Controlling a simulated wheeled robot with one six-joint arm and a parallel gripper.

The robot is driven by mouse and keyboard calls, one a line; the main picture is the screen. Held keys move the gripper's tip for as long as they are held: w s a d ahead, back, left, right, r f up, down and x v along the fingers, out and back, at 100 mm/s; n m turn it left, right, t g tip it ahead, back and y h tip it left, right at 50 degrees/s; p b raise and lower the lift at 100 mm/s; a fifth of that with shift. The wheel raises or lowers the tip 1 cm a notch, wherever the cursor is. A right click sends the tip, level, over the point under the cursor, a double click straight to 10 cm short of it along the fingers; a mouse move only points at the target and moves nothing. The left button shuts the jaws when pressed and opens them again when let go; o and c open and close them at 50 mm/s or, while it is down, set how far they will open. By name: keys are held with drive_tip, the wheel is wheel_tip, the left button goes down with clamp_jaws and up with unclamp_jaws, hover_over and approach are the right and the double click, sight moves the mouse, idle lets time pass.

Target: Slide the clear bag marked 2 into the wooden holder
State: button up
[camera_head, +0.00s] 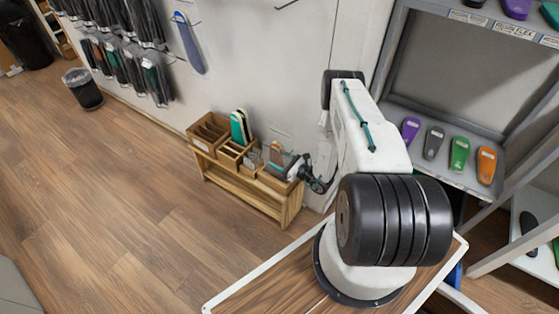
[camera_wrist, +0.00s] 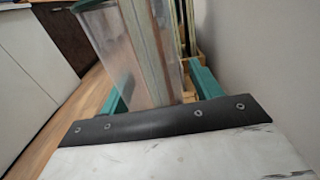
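The clear bag (camera_wrist: 120,50) fills the middle of the wrist view, close to the camera, with pale layered edges showing on its right side. My gripper (camera_wrist: 162,88) has its teal fingers spread wide, one to each side of the bag; a gap shows beside the right finger. In the head view the black gripper end (camera_head: 300,172) is at the right end of the wooden holder (camera_head: 243,180), beside a clear bag (camera_head: 279,159) standing in or above its right compartment. How deep the bag sits is hidden, and no number is legible.
A teal insole (camera_head: 238,127) stands in the holder's middle compartment. The wall is close behind the holder. Bagged insoles (camera_head: 155,77) hang at the upper left. A shelf (camera_head: 435,172) with coloured insoles stands to the right. The floor in front is clear.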

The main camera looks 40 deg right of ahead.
drive_tip(key=shift+s, duration=0.1)
drive_tip(key=v, duration=0.7)
drive_tip(key=shift+s+d, duration=0.15)
drive_tip(key=shift+s, duration=0.15)
idle(0.6)
